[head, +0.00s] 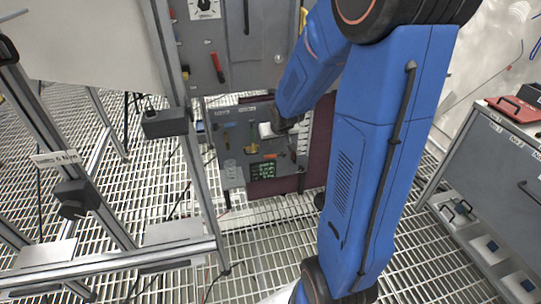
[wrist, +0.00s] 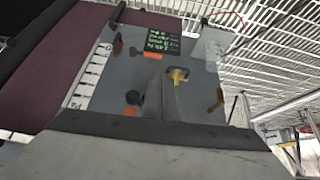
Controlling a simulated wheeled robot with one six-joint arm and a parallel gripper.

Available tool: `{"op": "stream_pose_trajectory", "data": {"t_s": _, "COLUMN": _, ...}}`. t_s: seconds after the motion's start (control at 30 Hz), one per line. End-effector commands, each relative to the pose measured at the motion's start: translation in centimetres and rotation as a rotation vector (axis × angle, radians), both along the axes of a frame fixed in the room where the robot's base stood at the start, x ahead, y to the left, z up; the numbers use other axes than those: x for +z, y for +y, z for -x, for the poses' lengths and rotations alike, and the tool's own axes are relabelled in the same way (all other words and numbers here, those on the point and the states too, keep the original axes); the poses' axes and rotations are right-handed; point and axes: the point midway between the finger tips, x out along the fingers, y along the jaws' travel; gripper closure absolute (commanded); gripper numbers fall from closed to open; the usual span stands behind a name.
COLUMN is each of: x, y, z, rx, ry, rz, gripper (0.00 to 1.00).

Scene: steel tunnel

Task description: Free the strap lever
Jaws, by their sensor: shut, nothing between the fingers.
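A grey panel (head: 232,172) with several small fittings stands low beyond my arm. It also fills the middle of the wrist view (wrist: 200,58). A yellow fitting (wrist: 178,74) with a thin yellowish strip hanging from it may be the strap lever; I cannot be sure. In the head view a small yellow fitting (head: 251,149) shows on the panel. My gripper (head: 267,130) is in front of the panel's upper part, small and partly hidden by my arm. It is shut and empty. I cannot tell whether it touches the panel.
A dark label with green writing (head: 263,171) is low on the panel, and maroon padding (head: 318,150) stands at its right. A metal frame (head: 195,170) rises at left. A grey cabinet (head: 490,160) stands at right. Grating floor (head: 270,250) is open in front.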

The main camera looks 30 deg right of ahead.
Motion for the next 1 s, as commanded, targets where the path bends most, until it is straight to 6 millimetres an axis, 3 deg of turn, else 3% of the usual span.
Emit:
{"op": "stream_pose_trajectory", "data": {"t_s": 0.1, "x": -2.0, "y": -1.1, "z": -1.3, "rx": -0.01, "ry": -0.007, "rz": -0.005, "gripper": 1.0}}
{"op": "stream_pose_trajectory", "data": {"t_s": 0.33, "x": -4.3, "y": -2.4, "z": -2.7, "rx": -0.023, "ry": -0.022, "rz": -0.011, "gripper": 1.0}}
{"op": "stream_pose_trajectory", "data": {"t_s": 1.0, "x": -5.5, "y": -2.7, "z": -3.4, "rx": -0.026, "ry": -0.025, "rz": -0.014, "gripper": 1.0}}
